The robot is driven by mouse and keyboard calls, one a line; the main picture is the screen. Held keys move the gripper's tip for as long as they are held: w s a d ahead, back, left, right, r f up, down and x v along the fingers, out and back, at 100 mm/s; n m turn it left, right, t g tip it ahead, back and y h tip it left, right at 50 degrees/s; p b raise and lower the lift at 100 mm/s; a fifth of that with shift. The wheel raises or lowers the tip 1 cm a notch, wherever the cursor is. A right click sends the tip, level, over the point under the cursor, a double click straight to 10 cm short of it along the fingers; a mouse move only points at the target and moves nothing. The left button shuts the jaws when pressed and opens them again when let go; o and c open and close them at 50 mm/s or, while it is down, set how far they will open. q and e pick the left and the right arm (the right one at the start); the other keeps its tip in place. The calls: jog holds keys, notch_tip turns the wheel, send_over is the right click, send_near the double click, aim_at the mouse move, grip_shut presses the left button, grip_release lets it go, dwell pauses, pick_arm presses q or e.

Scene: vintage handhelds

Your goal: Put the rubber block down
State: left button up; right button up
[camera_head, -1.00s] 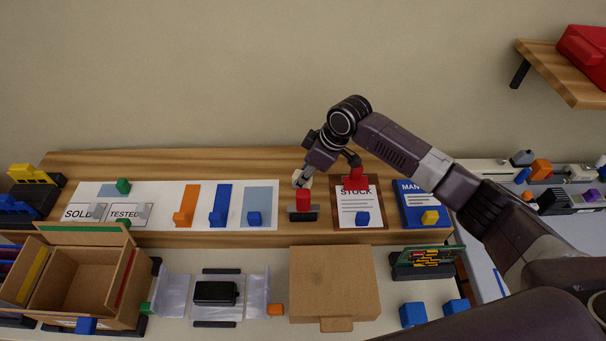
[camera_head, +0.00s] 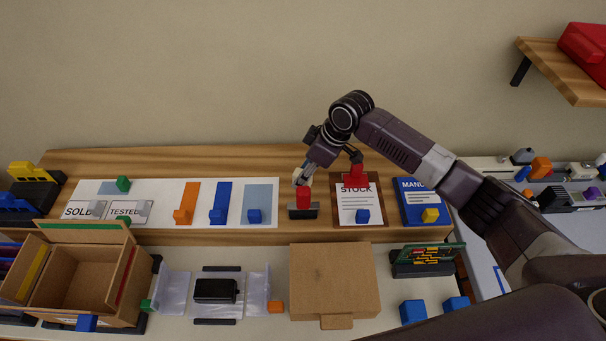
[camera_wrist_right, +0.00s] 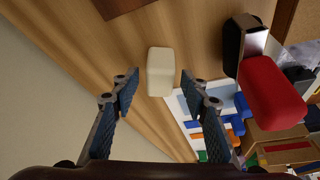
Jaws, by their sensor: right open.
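The cream rubber block (camera_wrist_right: 160,71) stands on the wooden shelf in the right wrist view. My right gripper (camera_wrist_right: 156,92) is open, with one finger on each side of the block and a visible gap to each. In the head view the block (camera_head: 298,176) shows only as a small pale patch by my right gripper (camera_head: 304,176), partly hidden by the fingers. Whether the block's underside fully touches the wood is hard to tell. My left gripper is not in view.
A red-topped black object (camera_head: 303,198) stands close to my right gripper; it also shows in the wrist view (camera_wrist_right: 270,92). A STOCK clipboard (camera_head: 352,203) and a blue manual (camera_head: 415,208) lie to the right. A white mat (camera_head: 150,216) lies left. Bare wood (camera_head: 230,165) runs behind.

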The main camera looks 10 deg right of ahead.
jog(key=b+v, duration=0.1)
jog(key=v, duration=1)
jog(key=shift+b, duration=0.3)
